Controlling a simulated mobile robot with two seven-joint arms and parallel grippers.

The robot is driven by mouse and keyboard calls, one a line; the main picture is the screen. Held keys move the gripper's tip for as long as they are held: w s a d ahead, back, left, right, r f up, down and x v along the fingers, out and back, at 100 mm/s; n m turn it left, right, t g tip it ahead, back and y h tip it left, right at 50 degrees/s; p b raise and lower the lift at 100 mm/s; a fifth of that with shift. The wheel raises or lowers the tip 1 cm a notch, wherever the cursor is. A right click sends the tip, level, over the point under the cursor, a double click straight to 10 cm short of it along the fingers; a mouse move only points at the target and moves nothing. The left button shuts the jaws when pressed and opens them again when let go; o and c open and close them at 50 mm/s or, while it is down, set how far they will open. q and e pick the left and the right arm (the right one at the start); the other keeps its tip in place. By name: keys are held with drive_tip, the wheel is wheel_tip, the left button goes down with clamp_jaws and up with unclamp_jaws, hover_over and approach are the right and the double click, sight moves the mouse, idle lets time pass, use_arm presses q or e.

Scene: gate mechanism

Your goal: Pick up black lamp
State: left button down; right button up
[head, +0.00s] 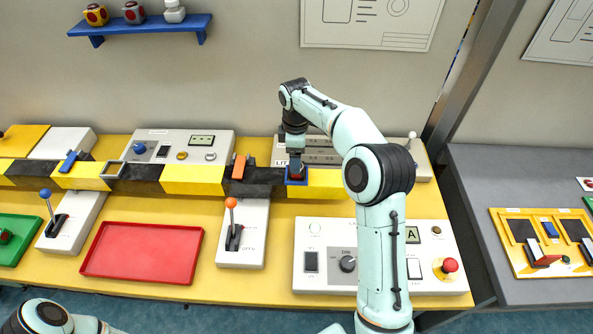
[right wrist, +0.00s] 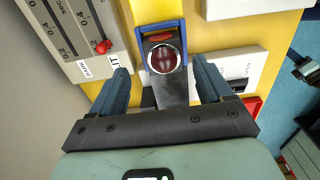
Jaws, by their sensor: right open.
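A dark lamp with a glossy deep-red round top (right wrist: 165,58) sits in a blue square frame (right wrist: 143,30) on the yellow-and-black beam. In the head view the lamp (head: 297,170) is partly covered by my right gripper (head: 295,160), which is over the blue frame (head: 296,183). In the right wrist view my right gripper (right wrist: 160,88) is open, its two blue-grey fingers apart on either side of the lamp's line, with nothing between them gripped. Another dark lamp with a red front (head: 133,13) stands on the blue wall shelf. My left gripper is outside the picture.
The striped beam (head: 194,180) runs along the yellow table, with an orange clip (head: 239,167) left of the blue frame. An orange-knobbed lever (head: 232,228) and a control panel (head: 325,283) stand in front. The red tray (head: 142,250) is empty.

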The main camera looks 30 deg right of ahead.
drive_tip(key=f, duration=0.4)
drive_tip(key=shift+s+f, duration=0.15)
drive_tip(key=shift+s, duration=0.15)
drive_tip(key=c, duration=1.3)
drive_tip(key=shift+o, duration=0.2)
wheel_tip(320, 180, up, 20)
